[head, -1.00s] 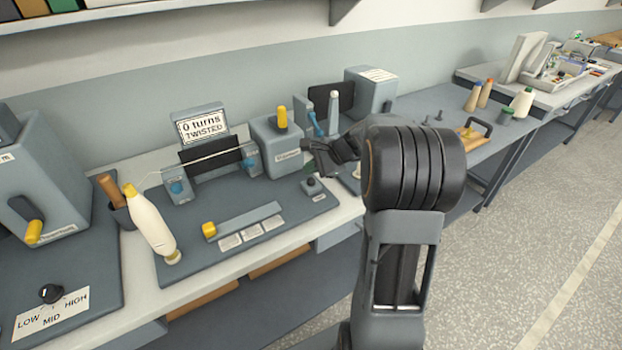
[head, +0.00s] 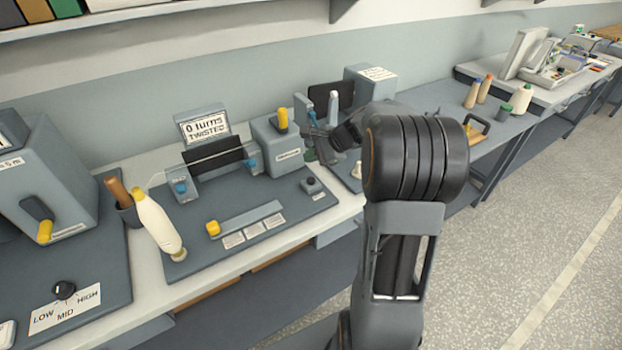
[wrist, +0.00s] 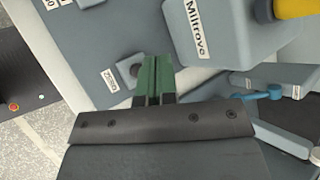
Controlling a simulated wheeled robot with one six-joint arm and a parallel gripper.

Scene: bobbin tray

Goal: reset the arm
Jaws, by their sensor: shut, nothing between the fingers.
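My gripper (wrist: 152,80) is shut and empty; its green fingertips lie side by side in the wrist view. In the head view my arm rises at the centre right, and the gripper end (head: 322,147) reaches back over the bench, to the right of the grey box with the yellow knob (head: 277,146). The arm's black joint hides part of the bench behind it.
A twisting station with a "0 turns TWISTED" sign (head: 203,127) stands on the bench. A grey crank machine (head: 48,185) is at far left. Cones and a spool (head: 521,99) stand farther right. Open floor (head: 545,215) lies right.

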